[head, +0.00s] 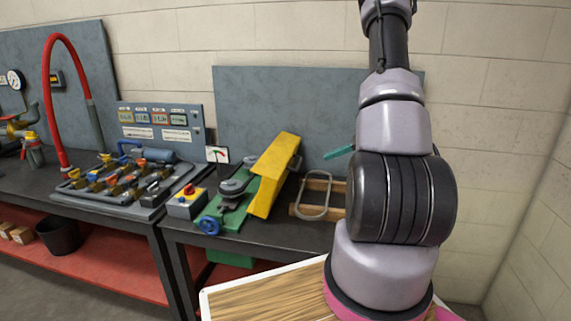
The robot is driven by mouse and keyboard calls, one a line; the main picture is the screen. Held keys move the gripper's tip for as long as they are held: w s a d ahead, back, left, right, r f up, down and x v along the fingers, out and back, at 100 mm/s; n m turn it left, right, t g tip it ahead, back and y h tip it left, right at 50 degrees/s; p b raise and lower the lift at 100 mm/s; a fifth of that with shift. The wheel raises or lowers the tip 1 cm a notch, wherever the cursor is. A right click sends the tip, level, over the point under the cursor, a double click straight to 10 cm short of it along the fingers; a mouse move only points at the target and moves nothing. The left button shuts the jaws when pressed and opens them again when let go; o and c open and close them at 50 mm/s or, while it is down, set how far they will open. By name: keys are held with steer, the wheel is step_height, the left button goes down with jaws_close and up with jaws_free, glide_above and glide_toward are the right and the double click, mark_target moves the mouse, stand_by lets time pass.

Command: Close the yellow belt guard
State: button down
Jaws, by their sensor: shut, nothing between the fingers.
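The yellow belt guard (276,165) is a long boxy cover on the bench, right of the grey pulleys (236,187). It stands tilted up on its side, and the pulleys show uncovered. The pulleys sit on a green base plate (231,215) with a blue handwheel (209,225) at its front left corner. The guard's hinge cannot be made out. My arm rises at the right and leaves the top of the picture. My gripper is not in view.
A control box with a red button (187,203) stands left of the green base. A wooden frame with a metal loop (316,199) lies to its right. A teal bar (338,152) juts out beside my arm. A valve tray (110,206) fills the left bench.

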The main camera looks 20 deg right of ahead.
mark_target(298, 165)
steer(key=w+r+x, duration=0.1)
steer(key=x, duration=1.2)
steer(key=shift+a+r+m, duration=0.3)
steer(key=shift+r, duration=0.05)
steer(key=shift+w, duration=0.1)
